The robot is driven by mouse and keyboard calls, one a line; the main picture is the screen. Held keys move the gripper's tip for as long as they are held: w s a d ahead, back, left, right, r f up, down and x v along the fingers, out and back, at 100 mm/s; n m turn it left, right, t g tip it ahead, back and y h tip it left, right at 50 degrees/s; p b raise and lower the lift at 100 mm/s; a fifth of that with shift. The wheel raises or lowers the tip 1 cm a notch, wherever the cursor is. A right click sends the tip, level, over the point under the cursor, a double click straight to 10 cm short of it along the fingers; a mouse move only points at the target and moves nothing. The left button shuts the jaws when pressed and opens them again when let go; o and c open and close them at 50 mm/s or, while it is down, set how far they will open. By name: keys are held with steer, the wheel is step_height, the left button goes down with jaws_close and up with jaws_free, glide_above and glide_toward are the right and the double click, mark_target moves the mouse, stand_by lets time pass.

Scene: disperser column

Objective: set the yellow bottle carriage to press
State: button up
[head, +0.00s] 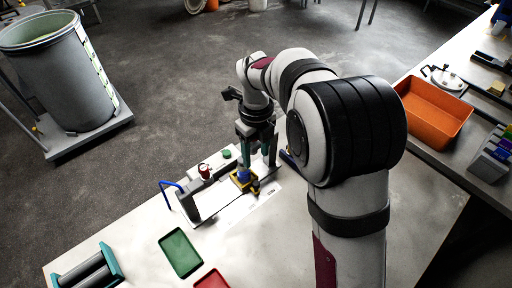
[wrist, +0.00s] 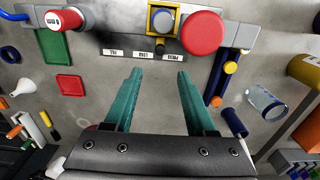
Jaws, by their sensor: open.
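The yellow bottle carriage (head: 237,182) is a small yellow block with a blue top at the dispenser column on the table. In the wrist view the carriage (wrist: 154,30) sits at the top centre, with a dark knob on its near side. Three small white labels (wrist: 141,53) lie in a row before it; their words are too small to read surely. The carriage stands nearest the middle and right-hand labels. My gripper (wrist: 157,72) is open and empty, its teal fingers apart and short of the carriage in that picture. In the head view my gripper (head: 258,158) is just above and beside the carriage.
A large red disc (wrist: 202,32) is right of the carriage, and a red-capped piece (wrist: 65,18) is at left. Green (head: 180,253) and red (head: 211,279) trays lie on the table. An orange bin (head: 434,108) stands at right. A clear bottle (wrist: 265,103) lies nearby.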

step_height(320, 180, up, 2)
steer(key=shift+c, duration=0.2)
